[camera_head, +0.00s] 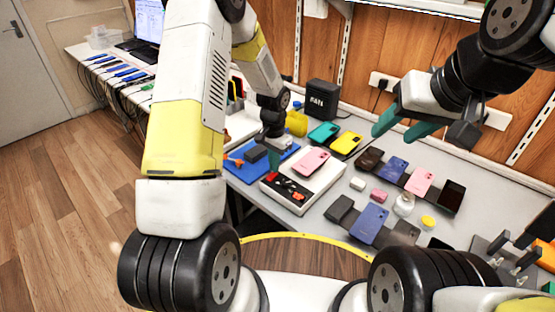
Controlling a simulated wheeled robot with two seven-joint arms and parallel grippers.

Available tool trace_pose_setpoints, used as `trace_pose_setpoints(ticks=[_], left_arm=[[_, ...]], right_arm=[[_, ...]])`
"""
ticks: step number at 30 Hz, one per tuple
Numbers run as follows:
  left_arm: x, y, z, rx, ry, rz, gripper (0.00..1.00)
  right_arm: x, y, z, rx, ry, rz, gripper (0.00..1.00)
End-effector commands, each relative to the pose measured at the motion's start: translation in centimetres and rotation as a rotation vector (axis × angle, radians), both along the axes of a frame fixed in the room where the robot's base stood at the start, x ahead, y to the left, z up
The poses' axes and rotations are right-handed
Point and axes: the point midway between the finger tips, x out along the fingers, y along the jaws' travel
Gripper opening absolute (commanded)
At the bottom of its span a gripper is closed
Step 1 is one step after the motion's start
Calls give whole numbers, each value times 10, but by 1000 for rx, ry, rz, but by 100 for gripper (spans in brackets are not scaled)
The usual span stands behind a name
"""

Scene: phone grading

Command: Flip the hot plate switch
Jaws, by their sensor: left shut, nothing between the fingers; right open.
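The hot plate (326,183) is a white box on the grey table with a dark front panel. A red switch (271,177) shows at the left of that panel, and a reddish-orange part (298,196) further right. Which way the switch is set is too small to tell. A pink phone (311,162) lies on the hot plate's top. My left gripper (274,159) points down at the back left of the hot plate, above the blue mat's edge; it is shut and empty. My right gripper (404,130) is open and empty, raised above the back right of the table.
A blue mat (243,170) with an orange tool lies left of the hot plate. Teal (324,132) and yellow (346,142) phones lie behind it. Several phones on dark stands, a glass jar (404,204) and small boxes crowd the right. A black box (322,98) stands behind.

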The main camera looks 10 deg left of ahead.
Motion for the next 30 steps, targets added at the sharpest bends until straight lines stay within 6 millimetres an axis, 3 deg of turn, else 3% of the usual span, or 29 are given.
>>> trace_pose_setpoints(ticks=[30], left_arm=[[0, 0, -8, 1, 1, 0, 0]], right_arm=[[0, 0, 0, 0, 0, 0, 47]])
